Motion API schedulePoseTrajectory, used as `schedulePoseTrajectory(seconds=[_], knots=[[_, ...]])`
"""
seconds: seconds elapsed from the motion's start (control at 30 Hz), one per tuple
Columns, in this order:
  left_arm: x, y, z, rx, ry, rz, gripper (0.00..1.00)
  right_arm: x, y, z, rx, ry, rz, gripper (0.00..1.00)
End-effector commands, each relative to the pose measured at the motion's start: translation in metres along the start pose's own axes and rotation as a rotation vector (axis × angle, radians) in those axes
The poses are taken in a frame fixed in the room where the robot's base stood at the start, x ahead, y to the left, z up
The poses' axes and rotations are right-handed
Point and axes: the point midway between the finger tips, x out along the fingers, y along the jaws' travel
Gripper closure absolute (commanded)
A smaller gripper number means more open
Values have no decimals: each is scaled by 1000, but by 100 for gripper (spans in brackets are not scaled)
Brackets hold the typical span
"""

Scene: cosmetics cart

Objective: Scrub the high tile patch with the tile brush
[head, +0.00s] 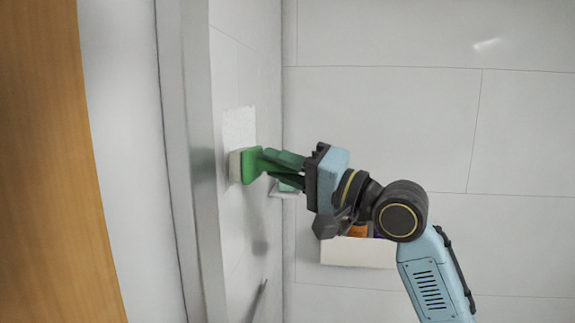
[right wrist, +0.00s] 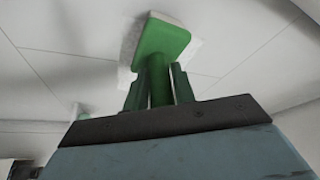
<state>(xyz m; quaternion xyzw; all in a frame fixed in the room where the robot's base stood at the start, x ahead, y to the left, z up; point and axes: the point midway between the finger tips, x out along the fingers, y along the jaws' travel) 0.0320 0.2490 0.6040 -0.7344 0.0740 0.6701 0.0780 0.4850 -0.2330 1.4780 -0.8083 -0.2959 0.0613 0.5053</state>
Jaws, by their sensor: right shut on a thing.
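The tile brush (head: 252,164) is green with a pale bristle face. My right gripper (head: 283,165) is shut on its handle. The bristles are against, or very close to, the left tiled wall at the whitish tile patch (head: 238,124). The patch shows above the brush head, which hides its lower part. In the right wrist view the green brush head (right wrist: 162,38) covers much of the patch (right wrist: 192,60), and its handle stands between the fingers (right wrist: 160,85). My left gripper is not in view.
A light tiled wall (head: 380,110) stands behind my right arm. A white shelf or box (head: 345,253) with orange and dark items is on it, below the gripper. A metal edge strip (head: 185,130) and a wooden panel (head: 45,160) are at the left.

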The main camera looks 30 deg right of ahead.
Motion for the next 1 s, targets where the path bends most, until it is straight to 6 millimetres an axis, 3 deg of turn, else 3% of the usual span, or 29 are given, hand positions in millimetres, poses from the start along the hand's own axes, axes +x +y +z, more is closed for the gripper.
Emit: schedulePoseTrajectory(seconds=[1.0], knots=[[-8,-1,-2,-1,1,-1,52,10,0,4,1,0,-1,100]])
